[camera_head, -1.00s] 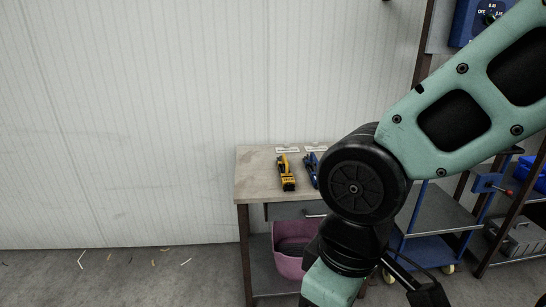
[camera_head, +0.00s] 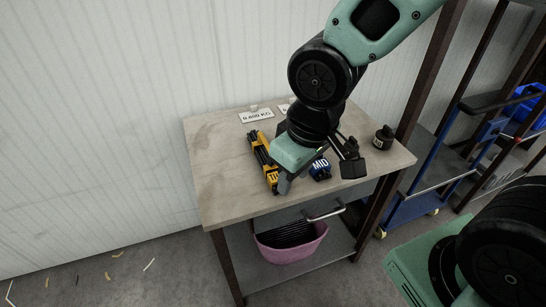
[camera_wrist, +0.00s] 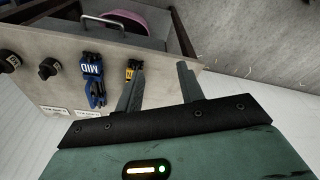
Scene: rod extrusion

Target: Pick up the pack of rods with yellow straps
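The pack of dark rods with yellow straps (camera_head: 262,160) lies on the workbench (camera_head: 222,190), left of a blue-strapped pack (camera_head: 320,169) marked MID. My gripper (camera_head: 284,184) is close beside the yellow-strapped pack, on its right, near its front end; whether they touch is unclear. In the wrist view my gripper (camera_wrist: 160,67) has its two fingers apart with nothing held between them. The yellow-strapped pack (camera_wrist: 130,73) is just left of the left finger, which hides part of it. The blue-strapped pack (camera_wrist: 93,80) is farther left.
A white weight card (camera_head: 257,116) lies behind the packs. A black cylindrical item (camera_head: 383,137) stands at the bench's right. A pink basket (camera_head: 292,243) sits on the shelf below. A blue trolley (camera_head: 420,195) stands to the right. The bench's left part is clear.

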